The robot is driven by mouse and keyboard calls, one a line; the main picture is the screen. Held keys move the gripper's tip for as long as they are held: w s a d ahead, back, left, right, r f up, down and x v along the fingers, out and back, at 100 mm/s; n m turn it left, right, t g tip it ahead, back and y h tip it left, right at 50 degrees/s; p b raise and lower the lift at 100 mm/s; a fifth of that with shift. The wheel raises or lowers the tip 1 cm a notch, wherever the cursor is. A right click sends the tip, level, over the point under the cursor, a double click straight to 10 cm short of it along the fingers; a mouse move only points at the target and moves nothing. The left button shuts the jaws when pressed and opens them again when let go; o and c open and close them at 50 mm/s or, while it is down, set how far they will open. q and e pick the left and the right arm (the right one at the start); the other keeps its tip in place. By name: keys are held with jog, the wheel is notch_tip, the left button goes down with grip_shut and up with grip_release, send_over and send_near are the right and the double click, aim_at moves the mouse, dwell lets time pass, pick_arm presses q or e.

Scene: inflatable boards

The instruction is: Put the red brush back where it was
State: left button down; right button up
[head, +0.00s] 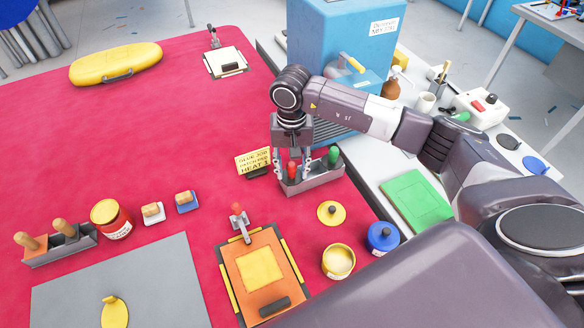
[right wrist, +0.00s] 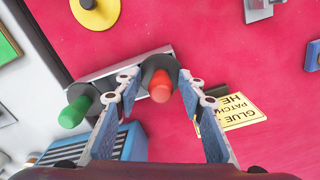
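The red brush (head: 292,170) stands handle up in a grey holder (head: 318,184) on the red mat, beside a green brush (head: 333,155). In the right wrist view the red handle (right wrist: 160,86) is between the two fingers, with a gap on each side. My right gripper (head: 292,163) is open, pointing down around the handle from above. The green handle (right wrist: 75,112) is outside the fingers. The bristle ends are hidden inside the holder. My left gripper is not in view.
A yellow sign (head: 252,161) stands just left of the holder. A blue machine (head: 335,60) rises behind it. A yellow lid (head: 331,213), an open pot (head: 338,261) and a clamped orange board (head: 237,290) lie in front. The mat's back middle is clear.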

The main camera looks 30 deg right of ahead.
jog(key=shift+r+p, duration=0.4)
jog(key=shift+r, duration=0.1)
notch_tip(320, 180, up, 11)
jog(key=b, duration=0.4)
jog(key=shift+f, duration=0.15)
jog(key=shift+r, duration=0.6)
